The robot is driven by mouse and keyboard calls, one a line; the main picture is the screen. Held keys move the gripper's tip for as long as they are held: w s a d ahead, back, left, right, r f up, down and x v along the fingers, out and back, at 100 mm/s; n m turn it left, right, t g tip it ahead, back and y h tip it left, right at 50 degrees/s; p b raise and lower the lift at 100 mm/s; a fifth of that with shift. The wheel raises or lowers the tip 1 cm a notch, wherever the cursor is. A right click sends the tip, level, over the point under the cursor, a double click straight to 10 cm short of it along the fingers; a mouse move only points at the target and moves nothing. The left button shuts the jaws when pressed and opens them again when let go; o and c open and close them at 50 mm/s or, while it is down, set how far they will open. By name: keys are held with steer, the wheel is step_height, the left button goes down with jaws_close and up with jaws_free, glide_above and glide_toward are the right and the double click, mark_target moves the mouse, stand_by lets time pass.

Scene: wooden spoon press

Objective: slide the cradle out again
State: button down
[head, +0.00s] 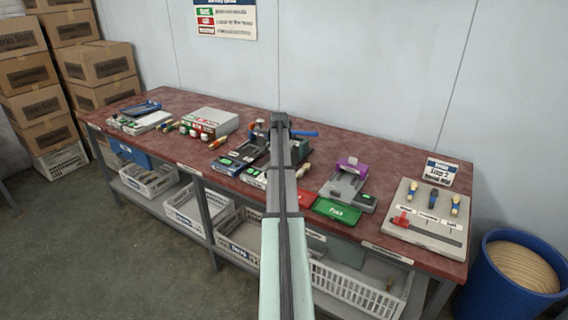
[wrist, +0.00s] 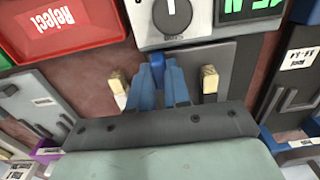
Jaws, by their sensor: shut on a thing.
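In the wrist view my gripper (wrist: 171,78) is shut on a small blue tab (wrist: 157,59), mostly hidden between the blue fingers. The tab stands at a grey plate (wrist: 225,62), with a tan wooden peg on each side, left (wrist: 115,83) and right (wrist: 209,80). The tab seems to belong to the cradle, but the cradle's outline is not clear. In the head view my arm covers the gripper and much of the dark press (head: 256,151). A blue lever (head: 304,134) sticks out to the right of my arm there.
A white dial box (wrist: 171,18) and a green display (wrist: 250,9) sit close beyond the fingers. A red Reject tray (wrist: 60,25) lies left. In the head view a green tray (head: 337,211) and a purple-topped grey fixture (head: 345,186) stand right of my arm.

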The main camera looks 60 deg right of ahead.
steer(key=shift+a, duration=0.3)
steer(key=c, duration=1.4)
jaws_free()
steer(key=o, duration=0.3)
steer(key=shift+d, duration=0.1)
step_height(320, 180, up, 14)
steer(key=shift+f, duration=0.1)
